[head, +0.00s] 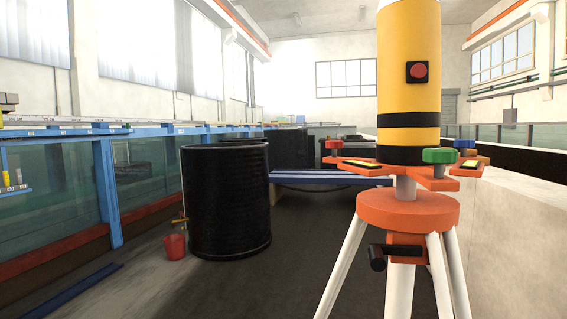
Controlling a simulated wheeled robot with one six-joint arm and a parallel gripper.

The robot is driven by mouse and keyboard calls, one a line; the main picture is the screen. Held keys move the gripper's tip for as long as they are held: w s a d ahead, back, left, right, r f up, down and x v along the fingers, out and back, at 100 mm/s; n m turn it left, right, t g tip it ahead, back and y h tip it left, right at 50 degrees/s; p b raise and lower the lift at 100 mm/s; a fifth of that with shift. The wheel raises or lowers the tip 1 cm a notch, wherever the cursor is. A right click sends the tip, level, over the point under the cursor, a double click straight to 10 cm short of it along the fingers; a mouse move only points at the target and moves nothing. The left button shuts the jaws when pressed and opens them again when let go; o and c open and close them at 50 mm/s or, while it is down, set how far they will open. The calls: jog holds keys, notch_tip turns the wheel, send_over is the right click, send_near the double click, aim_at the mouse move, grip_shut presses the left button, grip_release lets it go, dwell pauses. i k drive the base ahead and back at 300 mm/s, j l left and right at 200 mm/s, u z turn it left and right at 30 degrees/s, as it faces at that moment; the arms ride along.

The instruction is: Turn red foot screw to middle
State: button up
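The red foot screw (334,144) is a small red knob at the left of an orange levelling plate (432,182). A green foot screw (440,156) stands at the front right of the plate and a blue one (464,144) behind it. A yellow cylinder (408,60) with black bands rises from the plate and carries a red button in a black square (418,71). Yellow-and-black level strips lie on the plate's left arm (357,164) and right arm (470,165); their bubbles are too small to read. My gripper is not in view.
The plate sits on an orange tripod head (407,209) with white legs (342,268) and a black side handle (378,257). A large black barrel (226,200) and a red bucket (175,246) stand left. A glass flume (55,190) runs along the left. Dark floor between is open.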

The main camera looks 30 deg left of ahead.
aim_at(334, 144)
jog(key=j+u, duration=0.2)
jog(key=i+l+u, duration=0.3)
jog(key=l, duration=0.35)
jog(key=i+l+u, duration=0.2)
jog(key=j+z, duration=0.5)
jog(key=j, duration=0.15)
jog(key=i+j, duration=0.55)
jog(key=j, duration=0.15)
jog(key=k+j+z, duration=0.1)
jog(key=k, duration=0.35)
